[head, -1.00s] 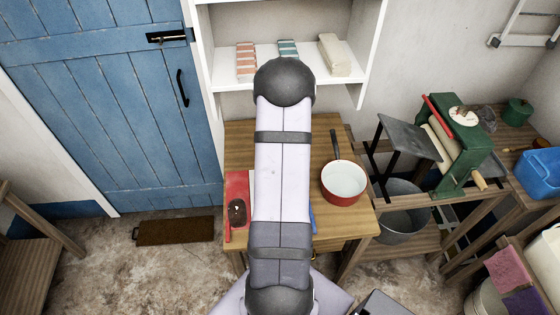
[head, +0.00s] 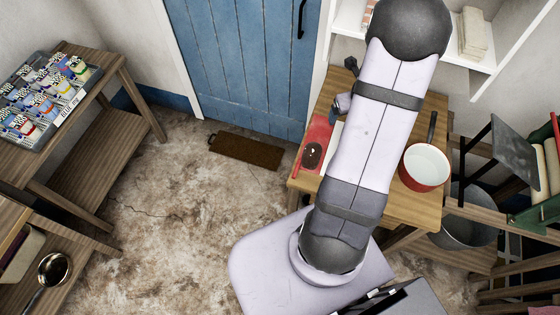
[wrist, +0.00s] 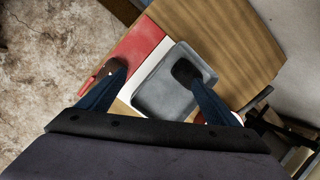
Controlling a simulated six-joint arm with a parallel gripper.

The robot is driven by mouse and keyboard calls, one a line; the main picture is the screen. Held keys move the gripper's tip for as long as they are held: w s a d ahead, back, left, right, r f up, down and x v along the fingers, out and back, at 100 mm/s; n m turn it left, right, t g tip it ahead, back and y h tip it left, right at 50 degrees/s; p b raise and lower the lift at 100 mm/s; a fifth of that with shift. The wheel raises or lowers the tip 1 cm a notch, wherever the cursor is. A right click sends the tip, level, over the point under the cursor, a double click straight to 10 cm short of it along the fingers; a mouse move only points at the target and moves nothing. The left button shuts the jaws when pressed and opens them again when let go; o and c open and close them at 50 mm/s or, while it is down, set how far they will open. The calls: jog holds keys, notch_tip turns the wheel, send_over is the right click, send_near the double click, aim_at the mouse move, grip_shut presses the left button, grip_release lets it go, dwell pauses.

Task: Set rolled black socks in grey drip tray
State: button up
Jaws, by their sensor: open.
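The grey drip tray (wrist: 178,98) lies on the wooden table in the wrist view, below my gripper. The right finger overlaps the tray in the picture, and the left finger overlaps the red mat (wrist: 135,45). In the head view the arm hides the tray and most of the gripper.
A red pan with white inside (head: 425,167) stands on the table (head: 400,208), right of my arm. A white shelf (head: 465,55) rises behind. A brown doormat (head: 246,151) lies on the floor.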

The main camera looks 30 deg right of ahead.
jog(key=a+r+n+g+y, duration=0.1)
jog(key=a+r+n, duration=0.2)
jog(key=a+n, duration=0.7)
jog(key=a+r+n+y, duration=0.1)
jog(key=a+r+n, duration=0.1)
jog(key=a+n, duration=0.75)
jog(key=s+a+r+n+g, duration=0.2)
jog(key=s+a+n, duration=0.8)
jog(key=n, duration=0.9)
jog(key=shift+s+a+r, duration=0.3)
jog(key=shift+a+r, duration=0.05)
jog(key=shift+r, duration=0.1)
notch_tip(320, 180, down, 5)
jog(key=b, duration=0.5)
jog(key=shift+f, duration=0.2)
jog(key=shift+b, duration=0.3)
